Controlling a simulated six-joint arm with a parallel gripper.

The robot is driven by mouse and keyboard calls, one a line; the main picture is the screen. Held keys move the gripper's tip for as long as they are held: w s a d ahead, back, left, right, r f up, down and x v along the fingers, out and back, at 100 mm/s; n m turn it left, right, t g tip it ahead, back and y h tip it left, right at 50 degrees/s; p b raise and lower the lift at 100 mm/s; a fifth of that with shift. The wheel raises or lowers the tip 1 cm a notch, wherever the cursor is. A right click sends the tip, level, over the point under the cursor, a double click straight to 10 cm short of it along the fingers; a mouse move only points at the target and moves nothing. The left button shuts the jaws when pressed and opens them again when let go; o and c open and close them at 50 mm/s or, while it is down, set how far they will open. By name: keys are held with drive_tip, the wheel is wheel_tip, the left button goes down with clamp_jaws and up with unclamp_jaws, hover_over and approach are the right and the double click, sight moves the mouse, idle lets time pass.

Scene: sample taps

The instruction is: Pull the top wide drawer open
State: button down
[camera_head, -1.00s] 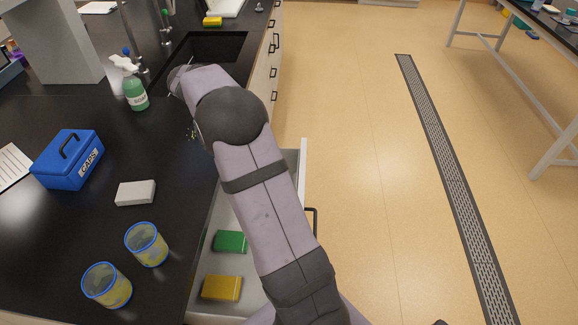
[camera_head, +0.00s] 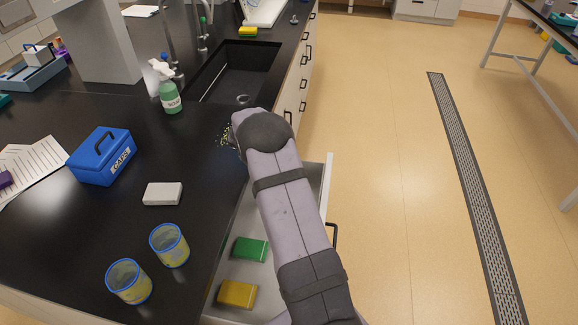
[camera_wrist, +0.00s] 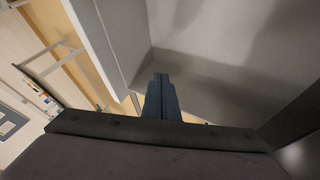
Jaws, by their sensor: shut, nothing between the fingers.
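The top wide drawer stands well out from the black counter. Its pale front rim (camera_head: 328,170) and dark bar handle (camera_head: 334,235) show to the right of my arm in the head view. A green block (camera_head: 250,249) and a yellow block (camera_head: 237,293) lie inside it. My arm crosses over the drawer and hides part of it. My gripper is hidden in the head view. In the wrist view my gripper (camera_wrist: 161,94) is shut and empty, with grey panel surfaces beyond it. I cannot tell from this view whether it touches the drawer.
On the counter (camera_head: 60,240) are a blue box (camera_head: 100,157), a white block (camera_head: 162,194), two blue-rimmed cups (camera_head: 170,246) (camera_head: 129,282) and a green spray bottle (camera_head: 170,97). A sink (camera_head: 240,70) lies behind. The floor (camera_head: 390,170) to the right is clear, with a long drain grate (camera_head: 470,180).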

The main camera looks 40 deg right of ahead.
drive_tip(key=p+x, duration=0.2)
drive_tip(key=x, duration=0.3)
drive_tip(key=shift+s+d+f, duration=0.15)
drive_tip(key=shift+d+f, duration=0.05)
drive_tip(key=shift+d, duration=0.15)
drive_tip(key=shift+s+d+r+p, duration=0.15)
drive_tip(key=shift+s+d+p, duration=0.45)
drive_tip(key=shift+s+d, duration=0.2)
drive_tip(key=shift+s+d+f+p, duration=0.2)
drive_tip(key=shift+s+d+p, duration=0.1)
drive_tip(key=shift+s+d, duration=0.2)
drive_tip(key=s+d+b, duration=0.5)
drive_tip(key=s+d, duration=0.1)
drive_tip(key=shift+b, duration=0.3)
drive_tip(key=shift+b+v, duration=0.9)
drive_tip(key=shift+v, duration=2.8)
